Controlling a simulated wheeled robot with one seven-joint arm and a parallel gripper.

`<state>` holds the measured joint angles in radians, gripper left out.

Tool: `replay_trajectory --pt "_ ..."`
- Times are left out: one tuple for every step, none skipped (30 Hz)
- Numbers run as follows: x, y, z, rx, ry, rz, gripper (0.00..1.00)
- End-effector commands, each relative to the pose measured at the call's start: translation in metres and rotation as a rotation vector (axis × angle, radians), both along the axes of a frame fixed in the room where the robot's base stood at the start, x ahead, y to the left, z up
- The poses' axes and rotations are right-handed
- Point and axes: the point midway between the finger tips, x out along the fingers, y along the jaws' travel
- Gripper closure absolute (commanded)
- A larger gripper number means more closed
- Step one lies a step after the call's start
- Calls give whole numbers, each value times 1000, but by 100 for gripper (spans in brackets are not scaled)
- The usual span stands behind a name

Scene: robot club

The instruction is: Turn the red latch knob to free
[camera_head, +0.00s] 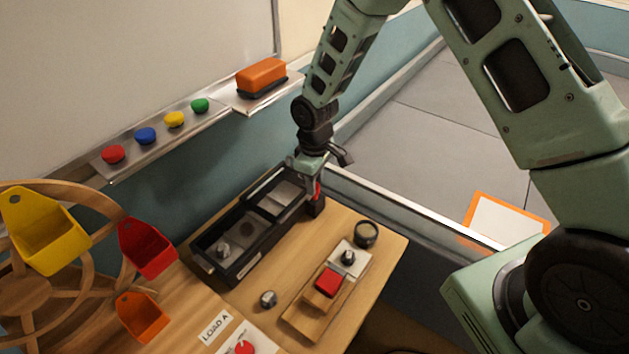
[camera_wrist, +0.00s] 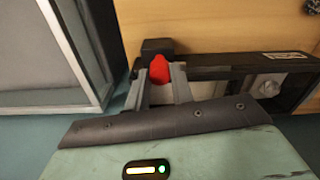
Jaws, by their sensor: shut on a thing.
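The red latch knob (camera_wrist: 159,69) is between the two fingers of my gripper (camera_wrist: 160,86) in the wrist view. The fingers are shut on its sides. The knob sits at a small black block (camera_wrist: 157,46) at the end of a black tray (camera_wrist: 217,60). In the head view, my gripper (camera_head: 307,178) reaches down at the tray's far right end. A sliver of the red knob (camera_head: 317,190) shows beside the fingers there; the rest is hidden. I cannot tell the knob's exact turn angle.
The black tray (camera_head: 240,273) stands on a wooden table (camera_head: 385,241). A wooden block with a red button (camera_head: 328,282) and a black round cup (camera_head: 366,234) are nearer. A wooden wheel with coloured buckets (camera_head: 45,235) stands left. A whiteboard ledge (camera_head: 225,113) with an orange eraser (camera_head: 261,75) runs behind.

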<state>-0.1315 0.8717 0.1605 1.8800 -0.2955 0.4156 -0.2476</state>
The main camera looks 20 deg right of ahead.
Motion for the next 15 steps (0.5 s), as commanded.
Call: replay_trajectory --pt "0 0 0 -1 -1 5 100" --pt "0 0 0 -1 -1 6 100" --pt "0 0 0 -1 -1 7 100" --pt "0 0 0 -1 -1 8 100" --pt "0 0 0 -1 -1 8 100" --pt "0 0 0 -1 -1 8 100" --pt "0 0 0 -1 -1 8 100" --pt "0 0 1 0 -1 8 100" --pt "0 0 1 0 -1 8 100" --pt "0 0 1 0 -1 8 100" --pt "0 0 1 0 -1 8 100" --pt "0 0 1 0 -1 8 100" --pt "0 0 1 0 -1 7 68" --pt "0 0 1 0 -1 7 60" --pt "0 0 0 0 -1 7 55"
